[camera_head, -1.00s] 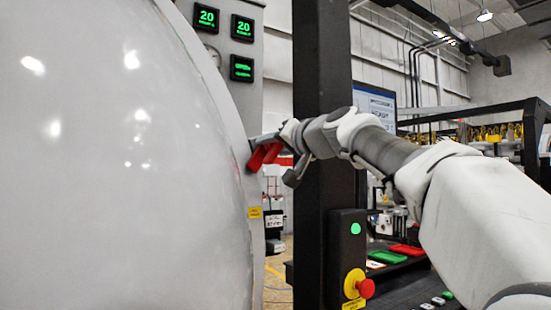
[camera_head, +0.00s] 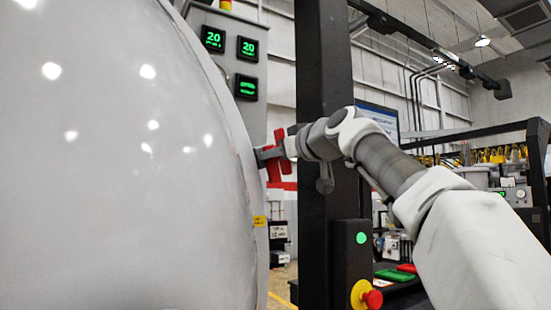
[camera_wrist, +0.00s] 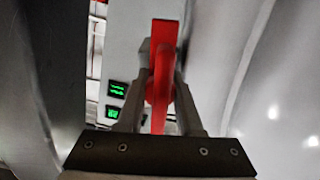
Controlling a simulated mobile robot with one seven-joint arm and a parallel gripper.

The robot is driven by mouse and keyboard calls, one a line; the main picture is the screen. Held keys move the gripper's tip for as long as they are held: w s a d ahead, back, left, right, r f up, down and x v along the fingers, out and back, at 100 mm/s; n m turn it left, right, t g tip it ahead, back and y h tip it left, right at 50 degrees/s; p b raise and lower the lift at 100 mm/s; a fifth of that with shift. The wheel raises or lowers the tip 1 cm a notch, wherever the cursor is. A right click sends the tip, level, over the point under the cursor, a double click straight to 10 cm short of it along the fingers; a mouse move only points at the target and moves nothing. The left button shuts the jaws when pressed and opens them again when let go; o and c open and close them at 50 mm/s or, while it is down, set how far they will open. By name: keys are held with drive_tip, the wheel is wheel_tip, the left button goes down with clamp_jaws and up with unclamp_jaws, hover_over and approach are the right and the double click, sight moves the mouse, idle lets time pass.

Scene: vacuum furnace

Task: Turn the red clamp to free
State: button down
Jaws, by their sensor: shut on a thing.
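The red clamp (camera_head: 275,170) sits at the right edge of the big pale grey rounded furnace door (camera_head: 120,160). In the head view its red handle stands nearly upright. My gripper (camera_head: 268,153) reaches it from the right and covers its middle. In the wrist view the red clamp (camera_wrist: 163,50) stands upright between the two fingers of my gripper (camera_wrist: 162,85), which is shut on it. The clamp's mount on the furnace is mostly hidden.
A grey panel with green displays (camera_head: 246,49) stands behind the clamp. A black post (camera_head: 322,90) rises close behind my wrist. A control box with a red emergency button (camera_head: 373,299) is below my arm.

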drive_tip(key=shift+n, duration=0.6)
drive_tip(key=c, duration=0.8)
unclamp_jaws()
drive_tip(key=shift+c, duration=0.2)
drive_tip(key=b+v, duration=0.5)
drive_tip(key=v, duration=1.2)
drive_tip(key=shift+s+d, duration=0.2)
